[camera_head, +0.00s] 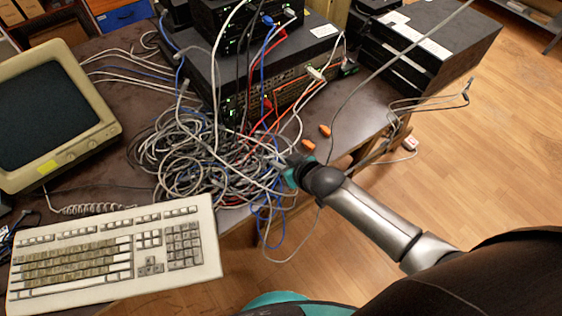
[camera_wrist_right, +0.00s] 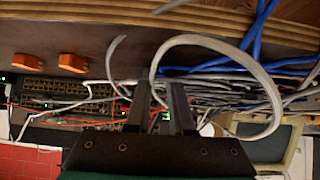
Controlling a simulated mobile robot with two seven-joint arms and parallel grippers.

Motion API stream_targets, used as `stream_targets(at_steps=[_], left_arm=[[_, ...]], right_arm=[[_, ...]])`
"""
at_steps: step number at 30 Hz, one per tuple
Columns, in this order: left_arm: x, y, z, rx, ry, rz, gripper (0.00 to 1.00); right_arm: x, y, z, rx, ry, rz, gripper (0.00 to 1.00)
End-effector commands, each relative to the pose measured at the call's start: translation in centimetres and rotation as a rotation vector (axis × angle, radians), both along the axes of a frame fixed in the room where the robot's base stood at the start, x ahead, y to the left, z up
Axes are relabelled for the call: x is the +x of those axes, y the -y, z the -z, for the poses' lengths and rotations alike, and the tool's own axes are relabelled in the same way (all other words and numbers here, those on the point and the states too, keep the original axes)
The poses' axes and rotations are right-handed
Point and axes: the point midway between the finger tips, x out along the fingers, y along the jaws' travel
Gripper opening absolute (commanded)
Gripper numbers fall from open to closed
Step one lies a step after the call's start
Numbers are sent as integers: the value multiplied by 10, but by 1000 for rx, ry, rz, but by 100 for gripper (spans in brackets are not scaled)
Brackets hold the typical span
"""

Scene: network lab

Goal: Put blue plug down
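My right gripper (camera_head: 281,163) reaches in from the lower right and is over the right edge of the cable pile. In the right wrist view its two dark fingers (camera_wrist_right: 160,88) stand apart, with no plug clearly visible between them. A grey cable (camera_wrist_right: 218,41) loops close past the fingertips. A blue plug (camera_head: 267,20) shows at the front of the upper network device. Loose blue cables (camera_head: 268,222) hang at the table edge below the gripper, and blue cables (camera_wrist_right: 256,28) also cross the wrist view. No loose blue plug can be made out. My left gripper is not visible.
A tangled cable pile (camera_head: 190,160) covers the middle of the table. Two orange plugs (camera_head: 325,130) lie right of it. Behind stand stacked network devices (camera_head: 290,68); at left are a monitor (camera_head: 98,128) and keyboard (camera_head: 118,255). Open floor (camera_head: 495,170) lies right.

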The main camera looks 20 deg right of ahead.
Motion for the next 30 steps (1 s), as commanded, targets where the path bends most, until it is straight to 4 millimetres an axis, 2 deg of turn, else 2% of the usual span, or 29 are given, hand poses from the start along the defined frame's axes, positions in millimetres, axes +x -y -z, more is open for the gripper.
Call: stream_targets(at_steps=[1, 5, 18, 23, 30], left_arm=[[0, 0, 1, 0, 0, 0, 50], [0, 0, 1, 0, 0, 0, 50], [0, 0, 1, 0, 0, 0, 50], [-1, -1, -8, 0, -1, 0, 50], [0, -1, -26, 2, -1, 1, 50]], right_arm=[[-7, -1, 10, -6, -28, 0, 34], [-8, -2, 11, -4, -31, -2, 48], [-10, -4, 12, 3, -35, -2, 48], [-10, -4, -4, 2, -35, -3, 48], [-40, 10, -34, -1, -27, -1, 48]])
